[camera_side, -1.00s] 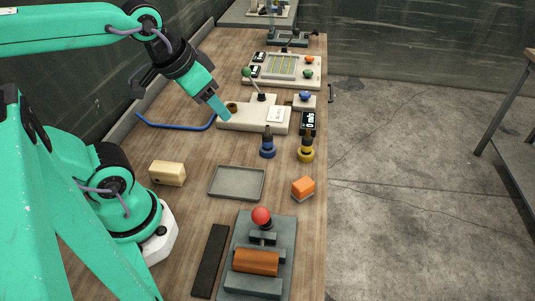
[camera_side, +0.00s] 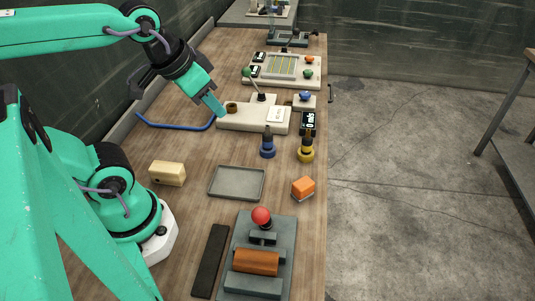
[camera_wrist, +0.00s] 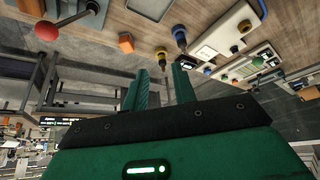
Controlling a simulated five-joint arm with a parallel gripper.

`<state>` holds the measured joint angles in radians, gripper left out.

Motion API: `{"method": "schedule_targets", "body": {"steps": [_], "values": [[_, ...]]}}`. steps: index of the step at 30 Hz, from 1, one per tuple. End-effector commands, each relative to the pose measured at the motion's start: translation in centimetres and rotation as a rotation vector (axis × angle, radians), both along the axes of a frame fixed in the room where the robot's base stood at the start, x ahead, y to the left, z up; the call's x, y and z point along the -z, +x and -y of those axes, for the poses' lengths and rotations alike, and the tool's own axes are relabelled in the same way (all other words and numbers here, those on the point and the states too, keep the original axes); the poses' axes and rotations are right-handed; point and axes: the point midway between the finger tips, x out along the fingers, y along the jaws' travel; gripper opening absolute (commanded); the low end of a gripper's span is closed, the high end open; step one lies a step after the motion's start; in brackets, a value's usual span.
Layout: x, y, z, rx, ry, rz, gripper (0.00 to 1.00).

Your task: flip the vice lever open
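The vice (camera_side: 285,240) is a grey block set at the near end of the bench, with an orange-brown cylinder (camera_side: 256,262) lying between its jaws. Its lever ends in a red ball (camera_side: 261,215) at the far side of the vice. In the wrist view the red ball (camera_wrist: 47,30) shows at the upper left. My gripper (camera_side: 220,112) is far up the bench from the vice, by the left end of a cream fixture. In the wrist view its two fingers (camera_wrist: 161,72) stand apart with nothing between them.
A grey tray (camera_side: 237,197), an orange block (camera_side: 303,187), a cream block (camera_side: 167,174) and a dark strip (camera_side: 210,262) lie on the near half. Blue (camera_side: 267,148) and yellow (camera_side: 306,152) nozzles stand mid-bench. The cream fixture (camera_side: 240,122) is beside my gripper.

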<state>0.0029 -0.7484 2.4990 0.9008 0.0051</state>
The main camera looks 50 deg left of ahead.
Motion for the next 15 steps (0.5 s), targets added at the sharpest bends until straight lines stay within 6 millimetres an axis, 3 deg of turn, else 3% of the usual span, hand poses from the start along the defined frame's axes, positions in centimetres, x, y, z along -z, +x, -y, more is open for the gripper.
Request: {"method": "schedule_targets", "body": {"steps": [1, 4, 15], "values": [[0.0, 0.0, 0.1, 0.011, 0.003, -0.003, 0.17], [0.0, 0.1, 0.5, 0.050, 0.014, -0.011, 0.00], [0.5, 0.6, 4.6, 0.464, 0.136, -0.096, 0.00]]}}
